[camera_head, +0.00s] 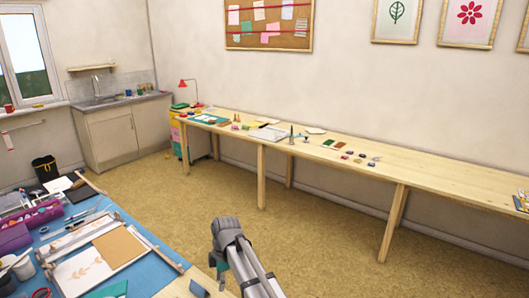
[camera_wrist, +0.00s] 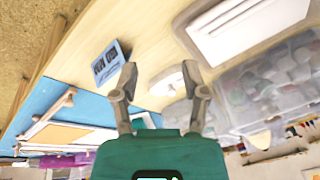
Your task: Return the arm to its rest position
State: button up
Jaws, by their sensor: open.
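My gripper (camera_wrist: 160,72) shows in the wrist view with its two fingers spread wide and nothing between them. It is above a pale wooden tabletop (camera_wrist: 152,30). A small blue item with dark printing (camera_wrist: 107,64) lies beyond the left fingertip, apart from it. A white round object (camera_wrist: 166,80) shows behind the fingers. In the head view my arm rises at the bottom centre, bent at a grey joint; the gripper itself cannot be made out there.
A near table with a blue mat (camera_head: 150,245), frame and papers is at lower left. A long wooden bench (camera_head: 430,172) with small pads and stamps runs along the wall. Floor between tables is clear.

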jog(key=s+d+f+m+t+h+b, duration=0.1)
jog(key=s+d+f+m+b, duration=0.25)
jog(key=d+m, duration=1)
jog(key=s+d+f+m+t+b, duration=0.25)
jog(key=s+d+m, duration=0.4)
jog(key=d, duration=1.15)
notch_tip(320, 180, up, 11)
jog(key=w+m+p, duration=0.1)
jog(key=w+p, duration=0.1)
jog(key=p, duration=1)
jog(key=shift+a+m+g, duration=0.2)
jog(key=shift+m+g, duration=0.1)
jog(key=shift+g, duration=0.15)
jog(key=shift+f, duration=0.1)
